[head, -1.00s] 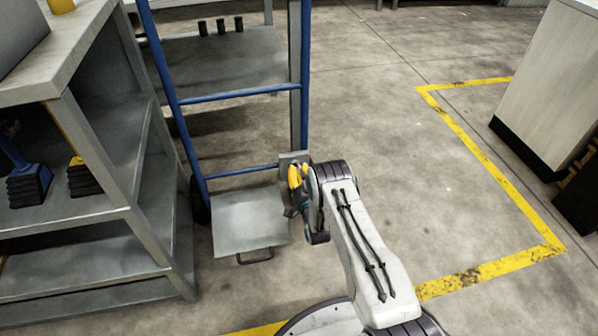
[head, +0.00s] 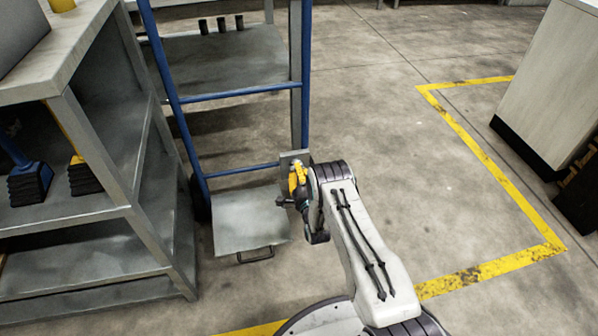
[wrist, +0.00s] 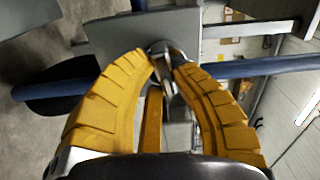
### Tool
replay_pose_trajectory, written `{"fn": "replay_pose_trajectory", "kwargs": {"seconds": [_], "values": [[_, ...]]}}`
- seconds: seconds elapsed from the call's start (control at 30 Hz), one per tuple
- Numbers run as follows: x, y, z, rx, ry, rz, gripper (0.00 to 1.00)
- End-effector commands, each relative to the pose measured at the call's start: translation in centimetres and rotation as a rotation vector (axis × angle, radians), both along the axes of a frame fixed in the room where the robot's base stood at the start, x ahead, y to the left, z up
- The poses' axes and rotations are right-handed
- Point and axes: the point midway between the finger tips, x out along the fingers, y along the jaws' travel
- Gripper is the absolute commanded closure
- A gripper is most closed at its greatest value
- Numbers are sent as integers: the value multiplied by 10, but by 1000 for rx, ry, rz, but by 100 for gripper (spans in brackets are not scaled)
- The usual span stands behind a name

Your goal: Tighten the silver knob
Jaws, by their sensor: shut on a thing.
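The silver knob (wrist: 159,46) is a small shiny metal piece in front of a grey plate (wrist: 112,38) in the wrist view. The yellow fingers of my gripper (wrist: 164,58) close in on it from both sides, with their tips against it. The gripper is shut on the knob. In the head view my gripper (head: 296,180) is beside a small upright grey plate (head: 292,158), at the lower right of a blue-framed hand truck (head: 246,169). The knob cannot be made out there; the gripper and wrist cover that spot.
The hand truck's flat metal toe plate (head: 248,220) lies just left of my gripper. A grey shelf unit (head: 130,200) with brushes stands at the left. A pale cabinet (head: 550,90) is at the right. The floor between, with yellow marking lines (head: 495,167), is clear.

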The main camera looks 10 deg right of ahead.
Motion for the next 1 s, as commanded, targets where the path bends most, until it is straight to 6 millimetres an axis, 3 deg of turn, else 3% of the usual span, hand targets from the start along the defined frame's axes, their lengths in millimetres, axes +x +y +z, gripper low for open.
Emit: {"fn": "replay_pose_trajectory", "kwargs": {"seconds": [0.4,0.9,0.93,1.0], "values": [[0,5,0,142,0,8,100],[1,5,0,155,-1,8,100],[1,5,0,155,-1,8,74],[1,4,0,154,-1,7,68]]}}
